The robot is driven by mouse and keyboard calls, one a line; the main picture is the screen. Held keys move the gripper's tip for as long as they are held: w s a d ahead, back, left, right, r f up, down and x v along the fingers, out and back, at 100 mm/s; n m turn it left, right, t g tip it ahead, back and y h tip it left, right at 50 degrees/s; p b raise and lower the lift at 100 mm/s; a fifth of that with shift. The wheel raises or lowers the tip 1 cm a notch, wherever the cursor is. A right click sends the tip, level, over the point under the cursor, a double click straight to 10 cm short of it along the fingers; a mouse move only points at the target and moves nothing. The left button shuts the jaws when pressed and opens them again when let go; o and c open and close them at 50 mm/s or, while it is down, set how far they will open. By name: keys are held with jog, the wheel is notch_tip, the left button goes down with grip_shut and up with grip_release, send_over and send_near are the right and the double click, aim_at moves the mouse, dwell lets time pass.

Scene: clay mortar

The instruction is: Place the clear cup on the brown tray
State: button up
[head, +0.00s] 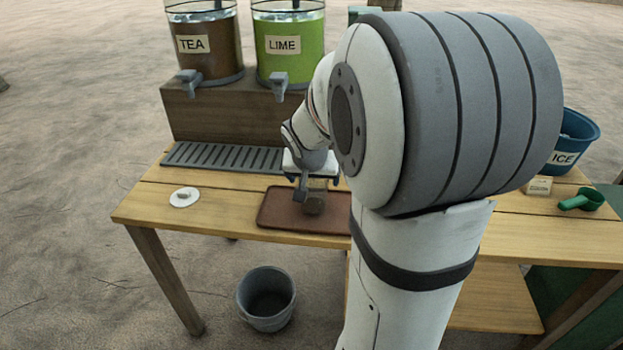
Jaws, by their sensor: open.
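The brown tray (278,213) lies flat on the wooden table near its front edge. The clear cup (315,205) appears on the tray, looking brownish through its see-through wall, and seems upright. My gripper (316,186) is open just above and around the cup's upper part, with a finger in front of it. I cannot tell whether the fingers touch the cup. My arm hides the right end of the tray.
Tea (210,48) and lime (288,47) dispensers stand on a wooden riser behind a drip grate (222,157). A white lid-like disc (184,197) lies at left. A blue ice bucket (577,135) and green scoop (582,200) are at right. A grey bucket (266,312) stands below.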

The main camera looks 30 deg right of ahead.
jog(key=p+v, duration=0.1)
jog(key=v, duration=0.9)
jog(key=s+a+f+n+g+y, duration=0.1)
jog(key=s+a+f+n, duration=0.2)
jog(key=s+a, duration=0.2)
jog(key=s+a+f+n+g+y, duration=0.2)
jog(key=s+a, duration=0.4)
jog(key=s, duration=0.3)
jog(key=shift+s+a+f+n, duration=0.25)
jog(key=shift+f+n, duration=0.35)
jog(key=shift+n, duration=0.3)
